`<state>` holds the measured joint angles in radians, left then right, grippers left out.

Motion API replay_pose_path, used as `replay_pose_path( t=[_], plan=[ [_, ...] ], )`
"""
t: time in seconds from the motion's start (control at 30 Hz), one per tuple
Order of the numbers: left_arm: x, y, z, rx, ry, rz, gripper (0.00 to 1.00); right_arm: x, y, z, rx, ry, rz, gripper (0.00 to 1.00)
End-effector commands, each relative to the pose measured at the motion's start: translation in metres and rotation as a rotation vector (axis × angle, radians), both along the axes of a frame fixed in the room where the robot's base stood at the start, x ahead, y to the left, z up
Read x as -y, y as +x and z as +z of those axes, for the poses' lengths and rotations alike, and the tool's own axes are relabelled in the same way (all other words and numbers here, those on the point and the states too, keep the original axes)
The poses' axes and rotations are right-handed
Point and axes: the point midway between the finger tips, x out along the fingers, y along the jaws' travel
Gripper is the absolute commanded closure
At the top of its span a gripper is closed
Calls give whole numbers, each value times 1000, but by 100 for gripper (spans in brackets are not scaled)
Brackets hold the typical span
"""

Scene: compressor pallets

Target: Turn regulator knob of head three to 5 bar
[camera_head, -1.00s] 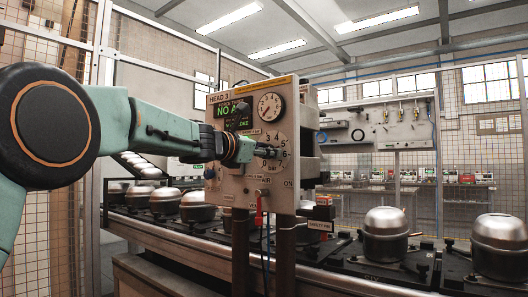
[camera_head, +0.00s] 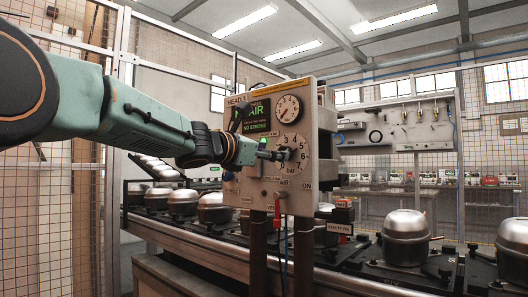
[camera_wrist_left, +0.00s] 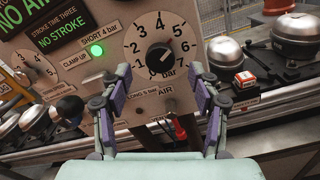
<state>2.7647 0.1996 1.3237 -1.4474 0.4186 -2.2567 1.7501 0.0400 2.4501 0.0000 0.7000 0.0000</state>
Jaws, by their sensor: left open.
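The control panel of head three (camera_head: 315,190) stands upright, with its label partly hidden in the head view. The regulator dial (camera_wrist_left: 133,50) is pale with black numbers, and the black regulator knob (camera_wrist_left: 158,58) sits at its middle. The knob's light mark seems to point up and right; its exact reading is too small to tell. My left gripper (camera_wrist_left: 163,80) is open, its two fingers spread to either side of the lower dial in the wrist view, with nothing between them gripped. In the head view the left gripper (camera_head: 278,155) is at the dial and hides part of it.
A round gauge (camera_head: 288,108) is above the dial. The display (camera_head: 262,120) reads NO AIR and NO STROKE. A green lamp (camera_wrist_left: 96,50) is lit. A red lever (camera_wrist_left: 178,129) hangs below the dial. Metal compressor domes (camera_head: 405,237) stand on the line behind.

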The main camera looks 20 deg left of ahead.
Motion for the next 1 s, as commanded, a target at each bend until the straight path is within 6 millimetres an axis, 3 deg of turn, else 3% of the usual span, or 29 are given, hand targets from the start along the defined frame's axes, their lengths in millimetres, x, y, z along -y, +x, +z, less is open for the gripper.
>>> replay_pose_path(
  t=[0.23, 0.8, 0.93, 1.0],
  plan=[
    [-7, -18, 0, 0, -1, 1, 39, 0, 0, 0, 0, 0, 0, 60],
    [-7, -20, 0, -3, -9, 0, 39, 0, 0, 0, 0, 0, 0, 60],
    [-6, -20, 1, -42, -124, -6, 39, 0, 0, 0, 0, 0, 0, 60],
    [-5, -21, 3, -82, -268, -13, 39, 0, 0, 0, 0, 0, 0, 60]
  ],
)
